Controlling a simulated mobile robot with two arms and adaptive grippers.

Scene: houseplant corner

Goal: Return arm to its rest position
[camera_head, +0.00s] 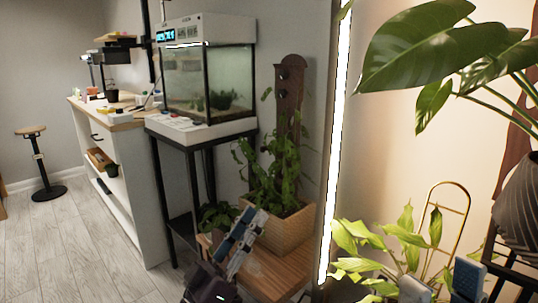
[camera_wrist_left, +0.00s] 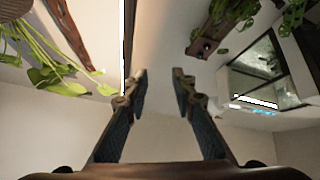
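My left gripper (camera_head: 250,230) is in the lower middle of the head view, seen nearly side-on in front of the wooden planter. In the left wrist view its two fingers (camera_wrist_left: 160,76) stand apart with nothing between them, so it is open and empty. My right gripper (camera_head: 441,284) is at the lower right edge of the head view. Its two blue-grey fingers are apart, with leaves between and behind them; most of the right arm is out of the picture.
A wooden planter (camera_head: 288,231) with a climbing plant stands on a low wooden surface (camera_head: 285,270). Behind it is a fish tank (camera_head: 210,80) on a black stand. A bright light strip (camera_head: 337,140) rises mid-view. Leafy plants and a dark pot (camera_head: 520,205) crowd the right. Floor (camera_head: 95,250) is open at left.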

